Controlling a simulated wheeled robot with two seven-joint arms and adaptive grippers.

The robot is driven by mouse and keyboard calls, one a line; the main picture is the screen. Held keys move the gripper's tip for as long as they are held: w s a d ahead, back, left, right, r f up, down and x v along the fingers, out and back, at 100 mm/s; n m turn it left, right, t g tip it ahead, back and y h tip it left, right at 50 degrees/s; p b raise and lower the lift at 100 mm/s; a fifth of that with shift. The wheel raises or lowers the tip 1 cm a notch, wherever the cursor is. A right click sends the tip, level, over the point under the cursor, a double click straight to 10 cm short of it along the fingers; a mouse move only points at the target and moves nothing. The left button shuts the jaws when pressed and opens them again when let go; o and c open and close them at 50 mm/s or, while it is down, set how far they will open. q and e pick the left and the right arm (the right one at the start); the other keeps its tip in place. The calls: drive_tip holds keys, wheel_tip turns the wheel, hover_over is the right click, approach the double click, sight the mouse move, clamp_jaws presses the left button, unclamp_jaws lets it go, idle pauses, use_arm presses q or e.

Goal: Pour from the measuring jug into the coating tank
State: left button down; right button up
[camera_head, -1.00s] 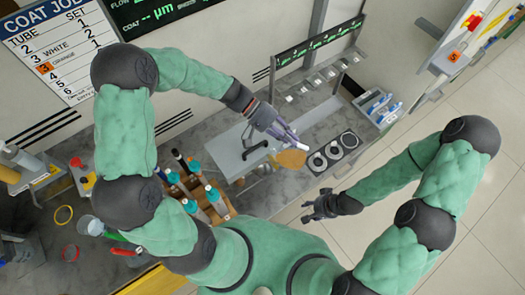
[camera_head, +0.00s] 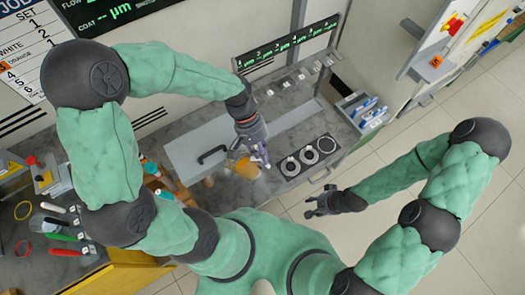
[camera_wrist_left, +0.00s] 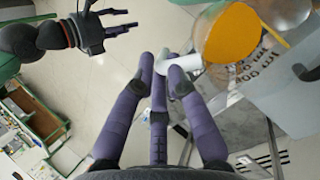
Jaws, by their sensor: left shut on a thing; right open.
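My left gripper (camera_head: 262,156) is shut on the pale handle (camera_wrist_left: 205,75) of the measuring jug (camera_head: 245,168). The jug holds orange liquid (camera_wrist_left: 235,33), seen from above as a disc in the left wrist view. A grey box-like body with a black handle (camera_head: 212,154), which looks like the coating tank, is just left of the jug in the head view. My right gripper (camera_head: 318,204) is open and empty, over the floor.
A black holder with several round rings (camera_head: 309,155) is right of the jug. A row of small display screens (camera_head: 290,42) stands behind. Several tools (camera_head: 68,238) lie at left. Floor is clear at right.

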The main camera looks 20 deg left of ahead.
use_arm(q)
drive_tip(key=shift+w+d+r+n+g+y+p, duration=0.1)
drive_tip(key=shift+d+r+y+p, duration=0.1)
drive_tip(key=shift+d+y, duration=0.4)
drive_tip(key=shift+w+d+r+n+g+y+p, duration=0.1)
drive_tip(key=shift+w+d+r+y+p, duration=0.1)
drive_tip(key=shift+d+y, duration=0.35)
drive_tip(key=shift+w+d+r+n+g+y+p, duration=0.1)
drive_tip(key=shift+d+r+y+p, duration=0.1)
drive_tip(key=shift+d+y, duration=0.35)
drive_tip(key=shift+a, duration=0.1)
